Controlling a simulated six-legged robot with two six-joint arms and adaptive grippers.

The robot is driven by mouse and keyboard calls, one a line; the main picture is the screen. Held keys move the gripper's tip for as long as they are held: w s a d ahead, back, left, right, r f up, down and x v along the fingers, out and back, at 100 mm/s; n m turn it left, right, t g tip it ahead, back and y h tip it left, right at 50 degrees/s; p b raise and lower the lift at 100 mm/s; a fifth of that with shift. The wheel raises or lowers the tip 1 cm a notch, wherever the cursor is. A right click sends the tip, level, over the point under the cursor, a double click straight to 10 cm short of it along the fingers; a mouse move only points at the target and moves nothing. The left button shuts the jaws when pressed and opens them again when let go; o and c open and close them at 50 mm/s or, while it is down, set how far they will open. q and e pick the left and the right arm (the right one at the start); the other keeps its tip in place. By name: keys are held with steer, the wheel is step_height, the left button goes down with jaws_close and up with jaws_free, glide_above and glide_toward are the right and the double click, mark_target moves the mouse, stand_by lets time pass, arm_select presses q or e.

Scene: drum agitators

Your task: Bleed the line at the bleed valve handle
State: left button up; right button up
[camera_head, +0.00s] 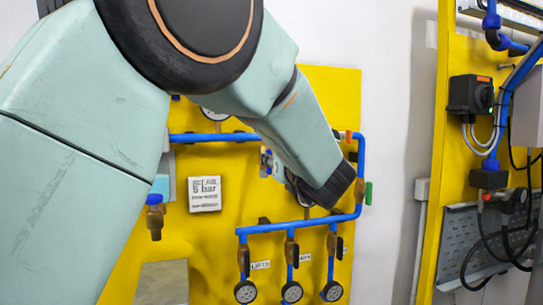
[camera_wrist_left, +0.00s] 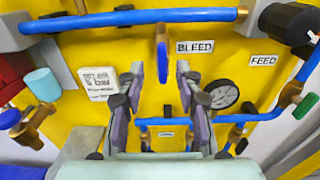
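The bleed valve handle (camera_wrist_left: 162,62) is a slim blue lever hanging down from a brass stem under the upper blue pipe, beside the BLEED label (camera_wrist_left: 195,47). My left gripper (camera_wrist_left: 156,84) is open in the left wrist view, with one finger on each side below the lever. Nothing is between the fingers, and the lever's lower end appears just beyond the gap. I cannot tell the exact depth between them. In the head view my left arm covers much of the yellow panel (camera_head: 225,255), and the fingers are mostly hidden. My right gripper is not in view.
A FEED label (camera_wrist_left: 262,60) and a green handle (camera_wrist_left: 305,106) are at the right. A gauge (camera_wrist_left: 222,95) sits behind the right finger. A white sign (camera_head: 205,194) is on the panel. Several gauges hang below the lower blue pipe (camera_head: 300,226).

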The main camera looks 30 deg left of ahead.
mark_target(269, 174)
arm_select(q)
steer(key=p+x, duration=0.2)
steer(key=x, duration=0.5)
steer(key=shift+w+a, duration=0.15)
steer(key=shift+w, duration=0.05)
steer(key=shift+d+r, duration=0.15)
steer(key=shift+d, duration=0.2)
steer(key=shift+a, duration=0.4)
steer(key=c, duration=0.4)
steer(key=shift+w+d, duration=0.15)
jaws_close()
